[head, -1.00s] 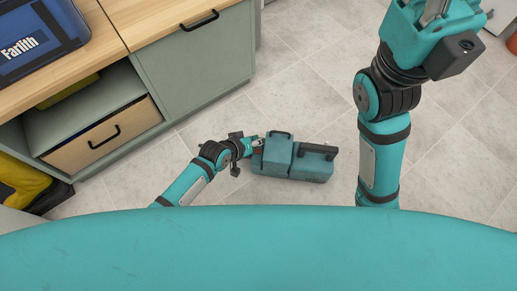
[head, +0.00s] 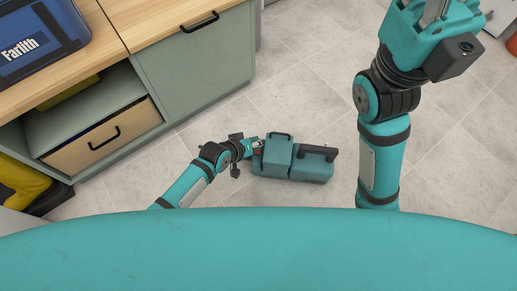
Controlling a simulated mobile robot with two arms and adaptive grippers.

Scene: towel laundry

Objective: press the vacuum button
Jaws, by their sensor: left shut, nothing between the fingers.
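The vacuum (head: 292,161) is a teal, box-shaped machine with dark handles, standing on the tiled floor in the middle of the head view. My left gripper (head: 257,147) is at its left end, shut and empty, with the fingertips at or touching that side. The button itself is too small to make out, and the fingertips partly cover the spot. My right arm (head: 381,155) rises on the right side, away from the vacuum. Its gripper (head: 436,10) is cut by the top edge, so its fingers do not show clearly.
A green cabinet (head: 198,62) with a wooden top and drawers stands at the left. A blue box labelled Farlith (head: 38,38) sits on the counter. A yellow item (head: 22,185) lies at the far left. Tiled floor (head: 300,95) is clear beyond the vacuum.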

